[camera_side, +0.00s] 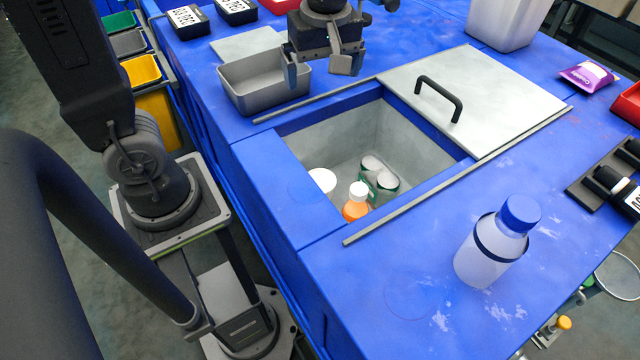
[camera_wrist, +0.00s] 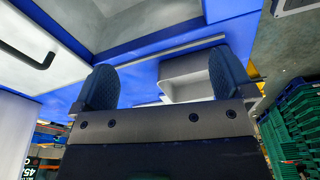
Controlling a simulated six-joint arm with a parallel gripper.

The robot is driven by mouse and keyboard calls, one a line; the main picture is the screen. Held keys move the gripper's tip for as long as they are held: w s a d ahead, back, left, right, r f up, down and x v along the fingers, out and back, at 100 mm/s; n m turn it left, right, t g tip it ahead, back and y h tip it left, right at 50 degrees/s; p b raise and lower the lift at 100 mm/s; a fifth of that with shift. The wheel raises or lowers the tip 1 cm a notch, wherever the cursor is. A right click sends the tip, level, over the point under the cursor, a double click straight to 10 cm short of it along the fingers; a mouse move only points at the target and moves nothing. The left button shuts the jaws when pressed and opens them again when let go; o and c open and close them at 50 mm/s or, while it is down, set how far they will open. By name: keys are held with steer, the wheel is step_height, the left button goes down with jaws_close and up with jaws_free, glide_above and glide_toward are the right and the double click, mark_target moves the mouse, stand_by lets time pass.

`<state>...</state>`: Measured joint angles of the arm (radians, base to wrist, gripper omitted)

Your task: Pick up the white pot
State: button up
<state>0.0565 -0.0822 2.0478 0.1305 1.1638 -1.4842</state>
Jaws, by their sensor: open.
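A white pot (camera_side: 322,180) with a round white top stands in the recessed bin (camera_side: 330,137), near its left front corner. Its lower part is hidden by the bin's edge. My gripper (camera_side: 326,70) is open and empty above the blue table, beside the right end of a grey metal tray (camera_side: 262,93) and behind the bin, well apart from the pot. In the wrist view my gripper (camera_wrist: 165,82) shows two spread fingers with nothing between them. The pot is not visible in that view.
An orange bottle (camera_side: 356,202) with a white cap and a green-wrapped pack (camera_side: 380,175) share the bin. A sliding lid (camera_side: 490,90) with a black handle (camera_side: 438,95) lies right of the opening. A blue-capped bottle (camera_side: 490,250) stands at right front.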

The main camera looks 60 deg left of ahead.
glide_above(320, 180)
steer(key=f, duration=1.5)
steer(key=d+f, duration=0.1)
steer(key=f, duration=0.6)
steer(key=shift+s+f, duration=0.15)
steer(key=shift+a+f, duration=0.15)
steer(key=shift+f, duration=1)
steer(key=shift+a+f, duration=0.2)
steer(key=shift+f, duration=0.95)
steer(key=shift+a+f, duration=0.15)
steer(key=shift+f, duration=1)
steer(key=shift+c, duration=0.2)
steer(key=c, duration=0.9)
